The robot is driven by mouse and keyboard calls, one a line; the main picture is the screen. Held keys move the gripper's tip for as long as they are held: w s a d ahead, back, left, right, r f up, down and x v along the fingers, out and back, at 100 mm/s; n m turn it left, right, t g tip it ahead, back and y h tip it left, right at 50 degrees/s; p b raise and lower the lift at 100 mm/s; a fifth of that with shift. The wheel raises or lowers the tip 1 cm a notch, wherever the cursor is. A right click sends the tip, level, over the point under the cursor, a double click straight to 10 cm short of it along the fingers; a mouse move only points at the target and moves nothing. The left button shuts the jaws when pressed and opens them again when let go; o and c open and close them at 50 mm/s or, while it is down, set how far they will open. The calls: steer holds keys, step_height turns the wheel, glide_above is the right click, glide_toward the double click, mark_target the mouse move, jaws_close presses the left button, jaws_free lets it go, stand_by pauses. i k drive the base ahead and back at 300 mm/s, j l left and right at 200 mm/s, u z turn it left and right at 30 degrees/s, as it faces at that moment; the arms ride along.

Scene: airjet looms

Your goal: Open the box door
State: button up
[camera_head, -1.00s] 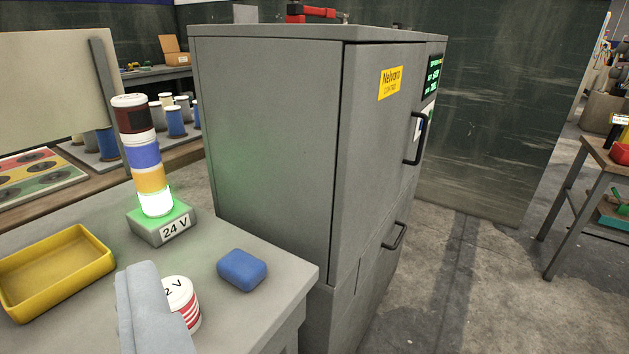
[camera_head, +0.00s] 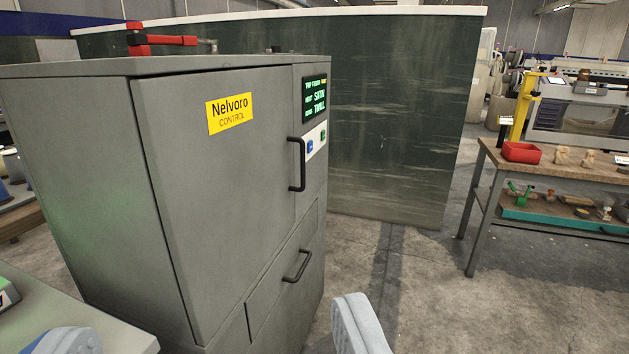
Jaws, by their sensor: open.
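The box is a large grey control cabinet (camera_head: 90,170) filling the left and middle. Its upper door (camera_head: 220,190) carries a yellow "Nelvoro CONTROL" label (camera_head: 230,113) and looks shut. A black upright bar handle (camera_head: 300,164) sits at the door's right side. A lower panel (camera_head: 290,285) has its own black, slanted handle (camera_head: 298,267). My gripper (camera_head: 212,335) is open, with pale grey fingers at the bottom edge, one at the left and one right of centre. Nothing shows between them except the cabinet and bench; both handles are above and beyond the fingers.
A grey bench corner (camera_head: 105,325) is at lower left. A dark green partition (camera_head: 400,120) stands behind. The floor between is clear.

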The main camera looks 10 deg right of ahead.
mark_target(218, 145)
steer(key=i+l+z, duration=0.3)
steer(key=i+l, duration=0.55)
steer(key=i, duration=0.1)
